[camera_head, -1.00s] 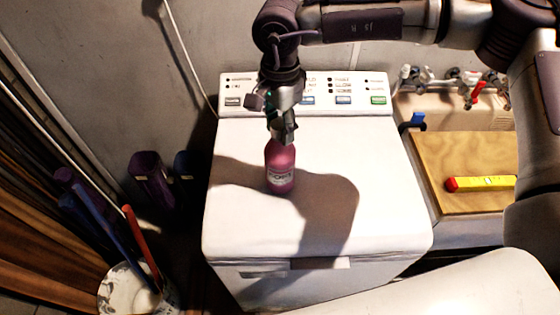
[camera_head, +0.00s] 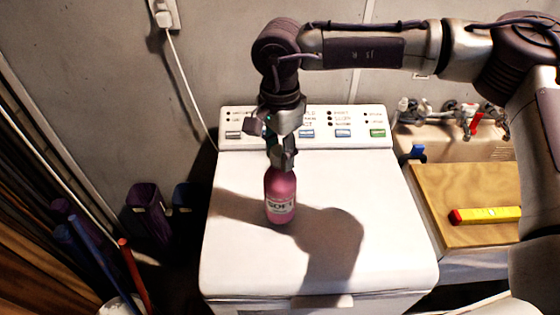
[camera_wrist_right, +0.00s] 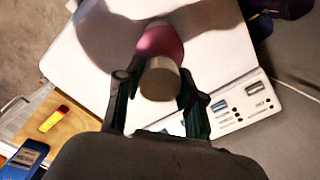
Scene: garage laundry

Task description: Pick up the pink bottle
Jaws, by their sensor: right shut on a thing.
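The pink bottle (camera_head: 281,196) stands upright on the white top of the washing machine (camera_head: 376,230), with a pale label facing the head camera. My right gripper (camera_head: 283,160) comes down from above and is shut on the bottle's upper end. In the right wrist view the bottle (camera_wrist_right: 160,42) shows from above, its pale cap (camera_wrist_right: 160,79) between the two fingers of the gripper (camera_wrist_right: 156,98). I cannot tell whether the bottle's base touches the machine top. My left gripper is not in view.
A wooden board (camera_head: 462,195) with a yellow level (camera_head: 485,215) lies right of the machine, before a sink with taps (camera_head: 470,118). Dark containers (camera_head: 148,210) and long poles (camera_head: 97,255) stand to the left. The machine top around the bottle is clear.

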